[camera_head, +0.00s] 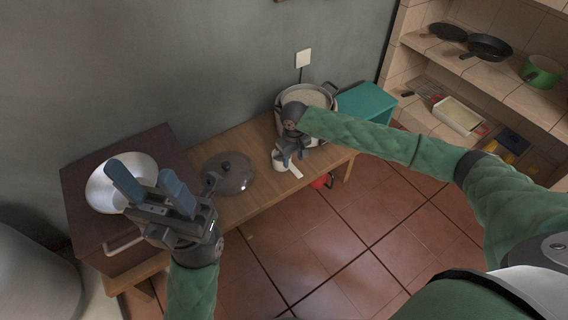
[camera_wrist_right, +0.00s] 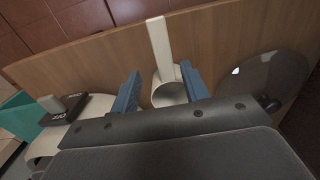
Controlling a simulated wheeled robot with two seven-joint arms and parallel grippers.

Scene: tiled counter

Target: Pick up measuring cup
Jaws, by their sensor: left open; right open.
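The measuring cup (camera_head: 281,163) is small and pale, with a flat straight handle. It stands on the wooden bench and is partly hidden by my right gripper in the head view. In the right wrist view the cup (camera_wrist_right: 170,95) lies between the two blue fingers of my right gripper (camera_wrist_right: 161,88), its handle pointing away. My right gripper (camera_head: 292,153) is open right over the cup. I cannot tell whether the fingers touch it. My left gripper (camera_head: 150,187) is open and empty, in front of the metal bowl at the left.
A dark round lid (camera_head: 229,173) lies on the bench left of the cup. A large pot (camera_head: 318,97) stands behind my right gripper, beside a teal box (camera_head: 366,104). The metal bowl (camera_head: 108,190) sits on a brown cabinet (camera_head: 80,222). Shelves with pans are at the right.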

